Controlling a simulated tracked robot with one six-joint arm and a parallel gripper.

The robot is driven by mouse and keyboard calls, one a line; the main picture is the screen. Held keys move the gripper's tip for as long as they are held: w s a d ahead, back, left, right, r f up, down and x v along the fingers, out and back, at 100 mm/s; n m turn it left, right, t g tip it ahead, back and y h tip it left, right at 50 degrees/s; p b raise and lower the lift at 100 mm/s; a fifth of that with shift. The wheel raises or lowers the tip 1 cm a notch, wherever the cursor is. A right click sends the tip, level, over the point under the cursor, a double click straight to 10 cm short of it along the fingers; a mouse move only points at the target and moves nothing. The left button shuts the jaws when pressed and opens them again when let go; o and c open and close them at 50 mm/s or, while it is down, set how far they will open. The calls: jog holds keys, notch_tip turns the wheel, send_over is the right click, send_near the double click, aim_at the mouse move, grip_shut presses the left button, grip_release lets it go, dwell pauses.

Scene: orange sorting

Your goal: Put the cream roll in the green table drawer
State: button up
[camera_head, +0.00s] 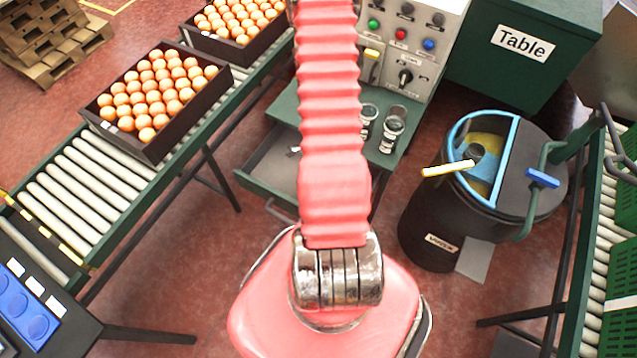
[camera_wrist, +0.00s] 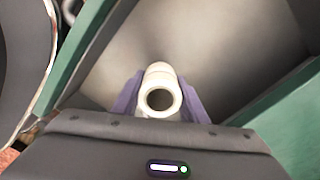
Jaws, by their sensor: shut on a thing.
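The cream roll (camera_wrist: 160,74) is a short hollow cylinder, seen end-on in the wrist view. My gripper (camera_wrist: 160,98) is shut on it, with a purple finger on each side. Behind the roll is the pale grey inside of the drawer (camera_wrist: 235,45), with green walls at left and right. How far the roll is above the drawer floor, I cannot tell. In the head view the green table drawer (camera_head: 262,172) is pulled open under the green table (camera_head: 284,106). My arm hides my gripper and the roll there.
Small metal-and-glass items (camera_head: 392,130) stand on the table, before a control panel (camera_head: 408,45). A roller conveyor (camera_head: 85,190) with crates of oranges (camera_head: 150,150) runs at left. A black bin (camera_head: 430,225) with a blue-rimmed opening stands at right.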

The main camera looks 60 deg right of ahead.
jog(key=shift+f, duration=2.1)
jog(key=o, duration=1.1)
jog(key=shift+r, duration=6.05)
